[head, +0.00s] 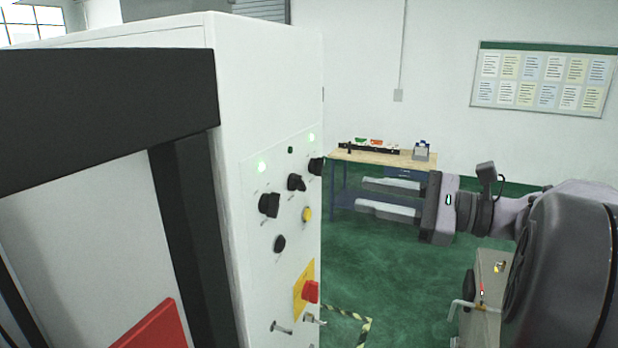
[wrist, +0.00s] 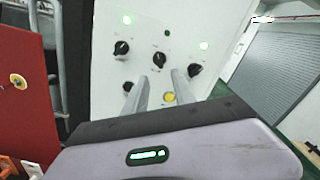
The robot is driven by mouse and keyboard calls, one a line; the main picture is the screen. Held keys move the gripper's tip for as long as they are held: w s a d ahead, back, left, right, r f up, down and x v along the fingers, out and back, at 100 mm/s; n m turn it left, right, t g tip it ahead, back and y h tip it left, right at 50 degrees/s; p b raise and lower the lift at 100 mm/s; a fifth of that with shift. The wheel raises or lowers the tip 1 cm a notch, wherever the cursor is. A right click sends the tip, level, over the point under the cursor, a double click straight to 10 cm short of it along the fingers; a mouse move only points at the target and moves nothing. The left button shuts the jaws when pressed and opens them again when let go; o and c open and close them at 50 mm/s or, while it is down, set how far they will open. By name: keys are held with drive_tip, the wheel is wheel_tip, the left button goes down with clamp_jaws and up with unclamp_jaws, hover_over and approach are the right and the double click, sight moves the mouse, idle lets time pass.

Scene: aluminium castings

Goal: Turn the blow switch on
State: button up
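The white control panel (head: 285,225) on the cabinet carries three black rotary switches: left (head: 269,205), middle (head: 296,182) and right (head: 316,166). They also show in the wrist view as left (wrist: 121,48), middle (wrist: 159,60) and right (wrist: 195,70). Their labels are too small to read, so I cannot tell which is the blow switch. My gripper (head: 361,196) is open and empty, to the right of the panel and apart from it. In the wrist view its fingertips (wrist: 160,77) point at the panel, with the middle switch just above the gap between them.
Two green lamps (head: 262,166) are lit on the panel. Below the switches are a yellow button (head: 307,214), a round black control (head: 279,243) and a red emergency knob (head: 310,291). A workbench (head: 375,157) stands at the back wall. Green floor lies open between.

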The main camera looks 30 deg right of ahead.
sight(304, 184)
drive_tip(key=p+x, duration=0.2)
drive_tip(key=x, duration=0.9)
drive_tip(key=shift+w+a+f, duration=0.1)
drive_tip(key=shift+w+a, duration=0.1)
drive_tip(key=shift+a, duration=0.1)
drive_tip(key=shift+s+d, duration=0.1)
drive_tip(key=shift+c, duration=1.3)
clamp_jaws()
